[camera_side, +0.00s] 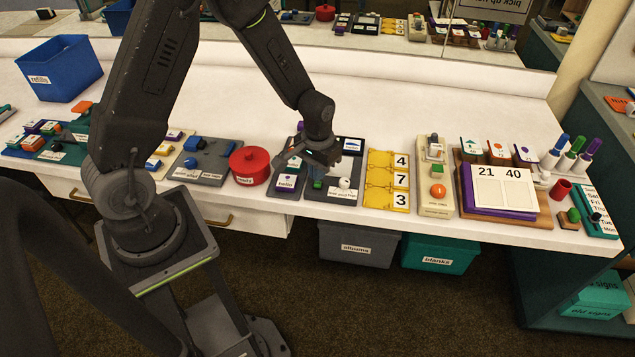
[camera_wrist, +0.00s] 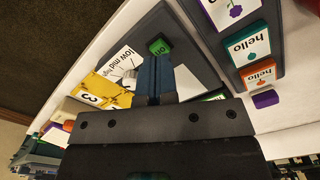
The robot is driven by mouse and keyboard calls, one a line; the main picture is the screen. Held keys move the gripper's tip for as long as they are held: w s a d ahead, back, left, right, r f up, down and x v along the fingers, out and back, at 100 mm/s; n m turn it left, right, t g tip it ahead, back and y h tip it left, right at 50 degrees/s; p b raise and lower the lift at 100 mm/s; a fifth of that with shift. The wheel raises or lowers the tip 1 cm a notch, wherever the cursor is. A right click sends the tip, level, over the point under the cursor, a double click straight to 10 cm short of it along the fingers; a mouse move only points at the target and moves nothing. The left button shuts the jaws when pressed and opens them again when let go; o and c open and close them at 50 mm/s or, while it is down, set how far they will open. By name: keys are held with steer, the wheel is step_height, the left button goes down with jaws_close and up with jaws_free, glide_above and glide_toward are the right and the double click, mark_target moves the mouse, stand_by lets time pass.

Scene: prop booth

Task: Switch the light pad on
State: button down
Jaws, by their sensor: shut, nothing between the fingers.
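The light pad (camera_side: 356,172) is a dark grey board on the white counter. It carries a green button (camera_side: 318,184) near its front left and a white knob (camera_side: 344,183) to the right of it. In the wrist view the green button (camera_wrist: 158,46) reads "on", and the knob (camera_wrist: 130,75) sits on a "low mid" label. My gripper (camera_side: 318,173) is over the pad, shut and empty. In the wrist view its blue fingertips (camera_wrist: 155,58) are right beside the green button; I cannot tell whether they touch it. My gripper hides part of the pad.
Left of the pad are "hello" tiles (camera_wrist: 249,43) on a dark board and a red round pot (camera_side: 250,165). Right of it is a yellow number board (camera_side: 380,198), then a cream panel (camera_side: 436,207). The counter behind is clear.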

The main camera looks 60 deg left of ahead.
steer(key=shift+f, duration=1.3)
steer(key=shift+r, duration=3.05)
steer(key=s+d+r+m+t, duration=0.1)
steer(key=s+d+r+t, duration=0.1)
steer(key=s+r, duration=0.6)
steer(key=s+d+r+m+t, duration=0.2)
steer(key=s+r, duration=0.6)
steer(key=r, duration=0.7)
steer(key=shift+s+d+t, duration=0.4)
steer(key=shift+d+t, duration=0.4)
steer(key=shift+d, duration=0.2)
